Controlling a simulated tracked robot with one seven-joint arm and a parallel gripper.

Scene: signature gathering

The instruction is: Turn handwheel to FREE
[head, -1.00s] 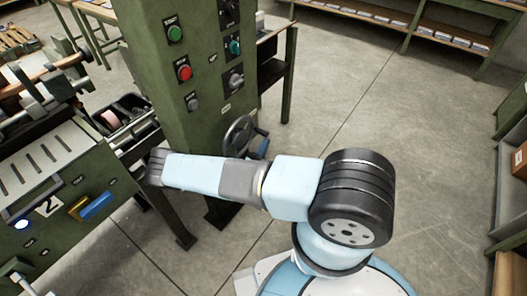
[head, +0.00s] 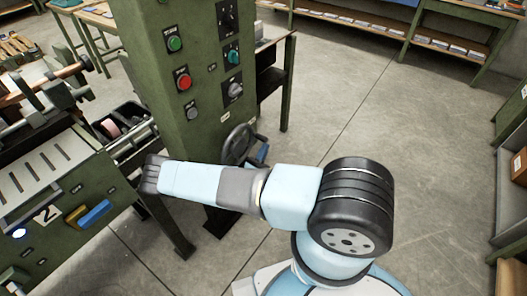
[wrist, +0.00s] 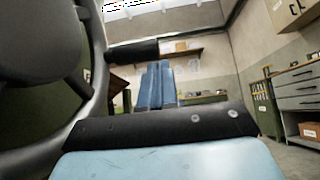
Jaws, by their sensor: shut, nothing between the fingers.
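The dark handwheel (head: 238,145) is on the lower side of the green machine column, partly hidden behind my arm in the head view. In the wrist view its rim (wrist: 98,70) and dark hub fill the left side, very close. A black handle (wrist: 132,51) appears to stick out from the rim. My gripper (wrist: 158,66) shows as two blue fingers lying side by side, shut and empty. In the head view my arm hides most of the gripper. No FREE marking is readable.
The green column (head: 160,80) carries a green button (head: 174,44), a red button (head: 183,80) and dark knobs. A machine bed (head: 45,185) stands at left. Shelving (head: 505,200) is at the right edge. The floor (head: 400,120) between is clear.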

